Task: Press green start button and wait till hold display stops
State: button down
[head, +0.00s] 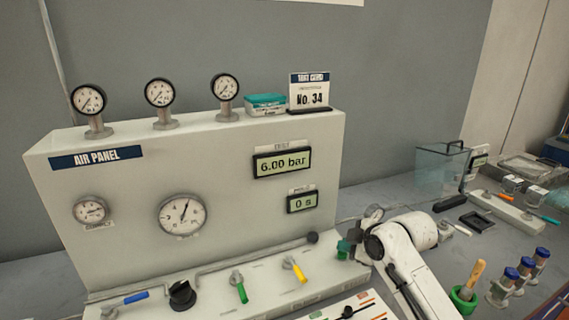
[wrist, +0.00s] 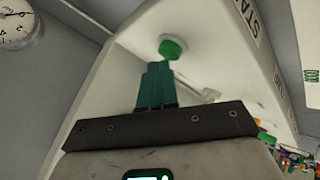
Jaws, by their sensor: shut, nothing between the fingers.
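The green start button (wrist: 172,48) shows in the wrist view on a white housing, beside a partly cut-off label starting "STA" (wrist: 252,16). My gripper (wrist: 159,66) has its teal fingers shut with nothing between them. The tips reach up to the button's lower edge in the picture; I cannot tell whether they touch it. In the head view, my gripper (head: 344,248) is at the right end of the air panel (head: 130,210), and I cannot make out the button there. The hold display (head: 303,201) reads 0 s. The display above it (head: 282,162) reads 6.00 bar.
Yellow (head: 295,270), green (head: 239,287) and blue (head: 135,297) valve handles and a black knob (head: 182,295) line the panel's base. A green pot (head: 463,300) and blue-capped vials (head: 510,275) stand to the right. A clear tank (head: 440,168) stands behind.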

aim_at(345, 256)
notch_tip(345, 256, up, 6)
jog(key=p, duration=0.4)
jog(key=shift+r, duration=0.1)
dwell(0.7)
